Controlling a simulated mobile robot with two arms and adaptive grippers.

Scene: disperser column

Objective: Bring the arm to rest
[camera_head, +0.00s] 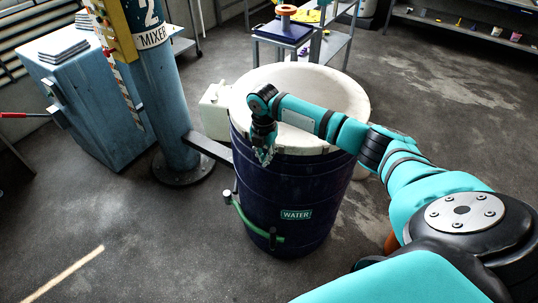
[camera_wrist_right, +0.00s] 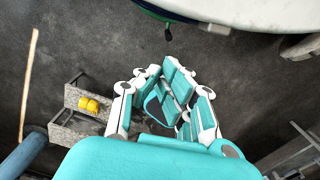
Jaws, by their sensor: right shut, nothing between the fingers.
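My right arm, teal and black, comes in from the right of the head view and reaches across the white-topped blue water barrel (camera_head: 300,215). My right gripper (camera_head: 264,153) hangs pointing down in front of the barrel's near left side. I cannot tell whether it touches the barrel. In the right wrist view the gripper's teal and white fingers (camera_wrist_right: 165,98) are drawn together with nothing held between them. My left gripper is not in view.
A blue mixer column (camera_head: 160,95) stands left of the barrel, beside a blue cabinet (camera_head: 85,100). A green hose (camera_head: 250,222) runs along the barrel's front. A shelf cart (camera_head: 335,45) stands behind. The floor at the lower left is clear apart from a light stripe.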

